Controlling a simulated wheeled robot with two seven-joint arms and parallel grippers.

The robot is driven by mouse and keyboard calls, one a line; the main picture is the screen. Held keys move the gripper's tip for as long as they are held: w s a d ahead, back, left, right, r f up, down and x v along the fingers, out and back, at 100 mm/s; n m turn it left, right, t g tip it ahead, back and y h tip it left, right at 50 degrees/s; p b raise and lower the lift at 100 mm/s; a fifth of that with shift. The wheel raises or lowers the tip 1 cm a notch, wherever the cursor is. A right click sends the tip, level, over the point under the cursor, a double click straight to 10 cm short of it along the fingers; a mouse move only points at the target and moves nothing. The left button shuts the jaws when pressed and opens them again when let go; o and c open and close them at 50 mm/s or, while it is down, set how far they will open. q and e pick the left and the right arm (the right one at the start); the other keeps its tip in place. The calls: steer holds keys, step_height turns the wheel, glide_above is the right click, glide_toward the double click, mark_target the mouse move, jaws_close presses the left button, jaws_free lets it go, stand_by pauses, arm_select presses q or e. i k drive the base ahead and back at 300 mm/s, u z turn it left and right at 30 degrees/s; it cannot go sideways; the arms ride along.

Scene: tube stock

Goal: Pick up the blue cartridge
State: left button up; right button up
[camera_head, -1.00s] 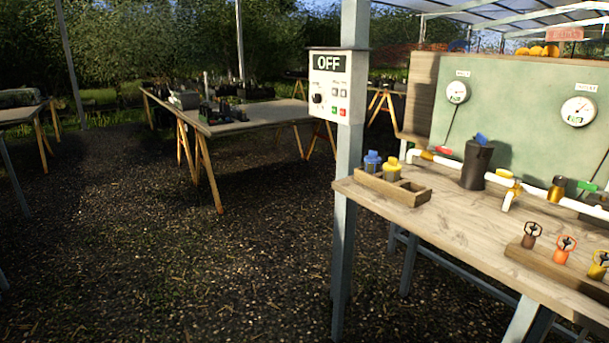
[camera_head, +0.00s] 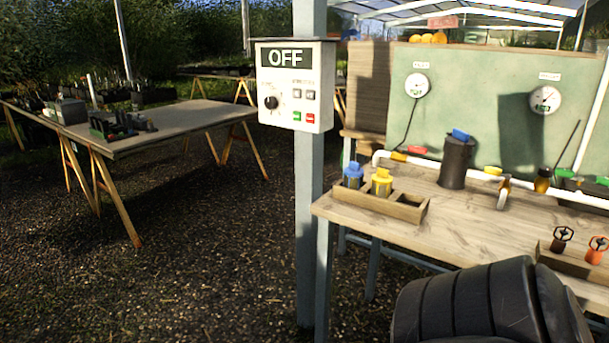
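The blue cartridge (camera_head: 353,176) stands upright in the left end of a wooden compartment tray (camera_head: 410,213), near the left edge of the wooden workbench. A yellow cartridge (camera_head: 381,182) stands just right of it in the same tray. The right compartment of the tray looks empty. Neither of my grippers is in view. A black ribbed part of my arm (camera_head: 490,305) fills the lower right and hides part of the bench front.
A black canister with a blue top (camera_head: 456,163) stands behind the tray, by white pipes. A post with an OFF control box (camera_head: 295,87) rises left of the bench. A rack with valve-like pieces (camera_head: 568,262) sits at right.

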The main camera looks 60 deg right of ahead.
mark_target(353, 174)
steer(key=z, duration=0.55)
steer(key=i, duration=1.1)
steer(key=z, duration=1.05)
